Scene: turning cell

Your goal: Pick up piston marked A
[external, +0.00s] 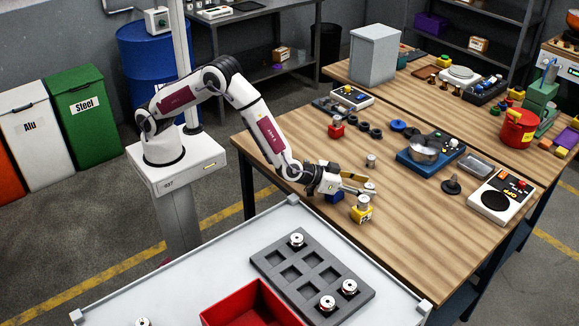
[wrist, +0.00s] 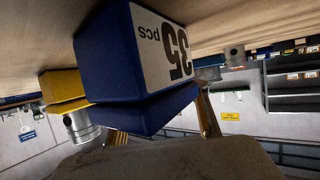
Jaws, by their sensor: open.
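No letter A can be read on any piston. Metal pistons or cylinders stand on the wood table: one on a yellow block (external: 362,214), one on a red block (external: 336,131), and a free one (external: 371,160). The wrist view is upside down. There the blue block (wrist: 125,60), labelled "35 pcs", fills the middle, and the yellow block's cylinder (wrist: 82,126) is at left.
A grey tray (external: 262,262) with pocketed discs and a red bin (external: 225,305) sit on the white table in front. A blue scale (external: 425,160), a white scale (external: 497,203) and a dark knob (external: 452,185) stand to the right. The table's front edge is near my gripper.

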